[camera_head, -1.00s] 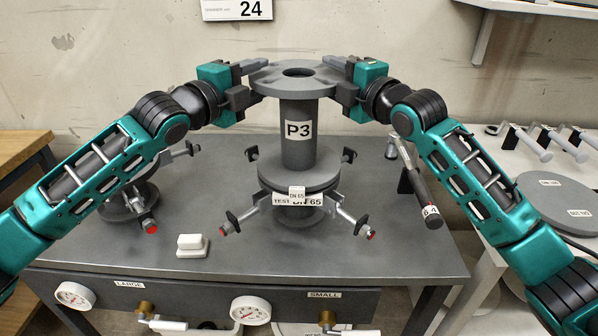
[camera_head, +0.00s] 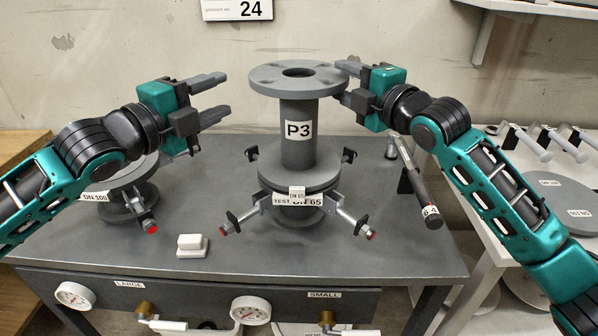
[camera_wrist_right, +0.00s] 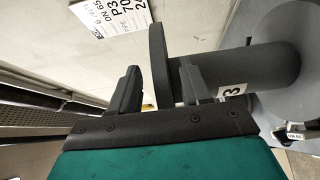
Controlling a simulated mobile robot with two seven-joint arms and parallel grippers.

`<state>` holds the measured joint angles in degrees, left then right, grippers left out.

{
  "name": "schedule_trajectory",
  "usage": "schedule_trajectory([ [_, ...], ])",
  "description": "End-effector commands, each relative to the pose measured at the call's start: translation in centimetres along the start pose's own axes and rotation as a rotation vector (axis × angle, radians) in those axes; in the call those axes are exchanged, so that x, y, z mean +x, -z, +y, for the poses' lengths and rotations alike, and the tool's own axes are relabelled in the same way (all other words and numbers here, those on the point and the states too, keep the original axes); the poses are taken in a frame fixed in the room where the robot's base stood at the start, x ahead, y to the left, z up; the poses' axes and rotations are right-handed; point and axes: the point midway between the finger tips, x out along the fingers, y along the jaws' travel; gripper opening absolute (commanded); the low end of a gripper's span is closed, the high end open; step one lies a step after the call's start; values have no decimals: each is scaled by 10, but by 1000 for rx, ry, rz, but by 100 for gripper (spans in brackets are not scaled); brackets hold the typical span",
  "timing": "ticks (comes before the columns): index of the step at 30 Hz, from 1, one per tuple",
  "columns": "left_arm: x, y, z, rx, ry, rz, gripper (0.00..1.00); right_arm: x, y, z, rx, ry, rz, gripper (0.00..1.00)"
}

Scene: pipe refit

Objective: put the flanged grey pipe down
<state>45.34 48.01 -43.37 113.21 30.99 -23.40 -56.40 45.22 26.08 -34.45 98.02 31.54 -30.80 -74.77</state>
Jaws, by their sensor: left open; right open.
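The flanged grey pipe (camera_head: 297,150), labelled P3, stands upright on the DN 65 test stand (camera_head: 298,199) in the head view. Its top flange (camera_head: 275,80) is free on the left side. My left gripper (camera_head: 222,96) is open and empty, a clear gap to the left of the flange. My right gripper (camera_head: 345,82) is open at the flange's right edge. In the right wrist view the flange (camera_wrist_right: 158,66) lies between the open fingers (camera_wrist_right: 160,88); whether they touch it I cannot tell. The joint between pipe and stand is partly hidden by the clamps and labels.
A DN 100 stand (camera_head: 128,195) is at the left, partly behind my left arm. A white block (camera_head: 192,246) lies on the grey bench (camera_head: 270,262). A dark tool (camera_head: 412,180) lies at the right. Grey discs (camera_head: 560,200) and several clamps are on the right table.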

Motion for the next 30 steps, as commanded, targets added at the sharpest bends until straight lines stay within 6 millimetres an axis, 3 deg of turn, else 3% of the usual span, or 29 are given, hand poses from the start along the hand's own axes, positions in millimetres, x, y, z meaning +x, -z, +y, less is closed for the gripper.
schedule_trajectory([
  [6,0,0,0,0,0,0,47,-43,0,-1,-5,2,-1,47],
  [13,0,0,0,0,0,0,47,-75,0,-1,-2,2,-1,47],
  [27,0,0,0,-1,-1,0,47,-84,1,0,0,0,1,47],
  [30,0,4,9,-27,-16,-1,47,-86,3,-8,27,17,-2,47],
])
